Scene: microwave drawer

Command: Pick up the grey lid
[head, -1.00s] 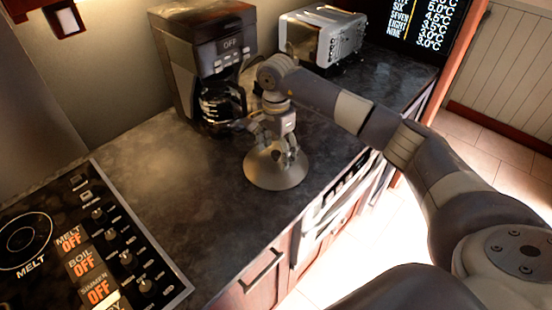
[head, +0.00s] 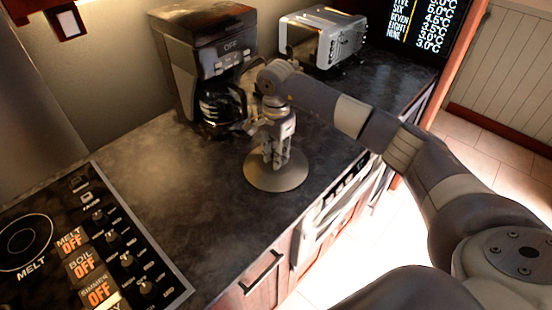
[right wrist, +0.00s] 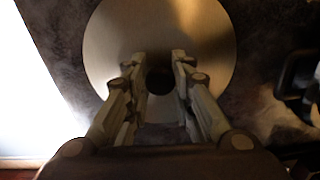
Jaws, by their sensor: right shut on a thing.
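The grey lid (head: 296,178) is a round metal disc lying on the dark counter, in front of the coffee maker. It also shows in the right wrist view (right wrist: 200,28), with a dark round knob (right wrist: 160,83) at its middle. My right gripper (head: 275,162) points straight down over the lid's middle. Its two fingers are closed in on the knob from both sides, and they partly hide it. The lid looks flat on the counter; I see no clear gap under it. My left gripper is not in view.
A black coffee maker (head: 196,60) with a glass pot (head: 220,103) stands close behind the lid. A toaster (head: 322,38) is at the back right. A stove panel (head: 95,245) with knobs is at the left front. The counter (head: 165,165) left of the lid is clear.

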